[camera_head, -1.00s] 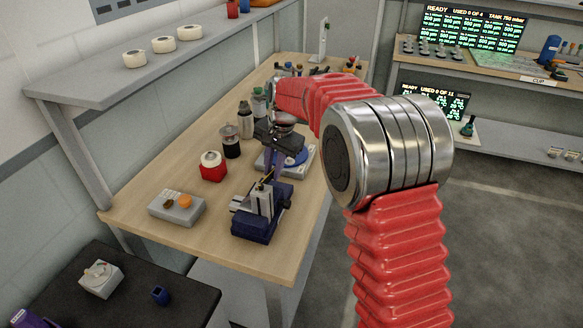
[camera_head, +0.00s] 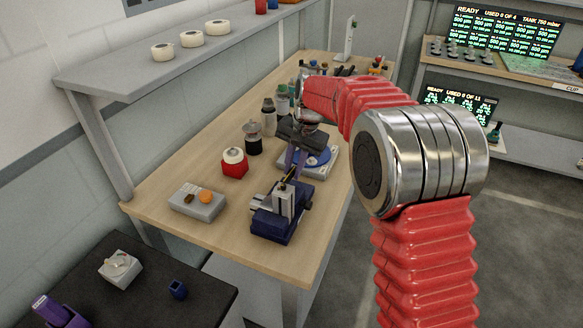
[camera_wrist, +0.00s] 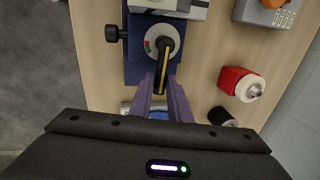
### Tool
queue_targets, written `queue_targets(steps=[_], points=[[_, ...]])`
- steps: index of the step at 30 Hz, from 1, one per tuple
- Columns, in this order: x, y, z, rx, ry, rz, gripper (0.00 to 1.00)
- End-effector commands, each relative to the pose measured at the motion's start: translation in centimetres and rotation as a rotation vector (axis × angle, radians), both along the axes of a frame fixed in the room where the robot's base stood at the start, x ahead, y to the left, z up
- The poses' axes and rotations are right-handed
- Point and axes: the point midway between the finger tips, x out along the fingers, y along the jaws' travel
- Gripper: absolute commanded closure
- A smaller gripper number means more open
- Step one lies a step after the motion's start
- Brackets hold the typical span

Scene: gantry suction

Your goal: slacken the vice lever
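The vice (camera_head: 278,222) is a dark blue block with grey jaws at the near end of the wooden bench. In the wrist view its blue body (camera_wrist: 134,66) carries a round grey dial (camera_wrist: 151,45) with red and green marks. The vice lever (camera_wrist: 163,68) is a black bar with a yellow stripe, running from the dial toward my gripper. My gripper (camera_wrist: 162,84) has its two purple fingers on either side of the lever's free end. Whether they touch it I cannot tell. In the head view, my gripper (camera_head: 291,166) is just above and behind the vice.
A grey box with an orange knob (camera_head: 197,203) and a red-based item (camera_head: 235,165) stand left of the vice. A white device with a blue disc (camera_head: 320,158) sits behind it. A black knob (camera_wrist: 113,33) sticks out of the vice's side. Bare bench lies in front.

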Motion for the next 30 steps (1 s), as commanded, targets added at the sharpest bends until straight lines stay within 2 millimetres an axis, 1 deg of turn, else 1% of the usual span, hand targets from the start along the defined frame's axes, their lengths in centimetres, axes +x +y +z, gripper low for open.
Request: queue_targets(steps=[1, 7, 17, 20, 23, 30], points=[[0.0, 0.0, -0.1, -0.001, 0.001, 0.000, 0.80], [0.0, 0.0, 0.0, -0.001, -0.001, 0.002, 0.66], [0.1, 0.0, 0.4, -0.001, -0.004, 0.001, 0.66], [0.1, -0.1, 1.1, 0.000, -0.006, 0.001, 0.66], [0.0, -0.4, 2.2, -0.001, -0.005, 0.001, 0.66], [-0.2, -1.1, 6.1, 0.000, -0.006, 0.001, 0.66]])
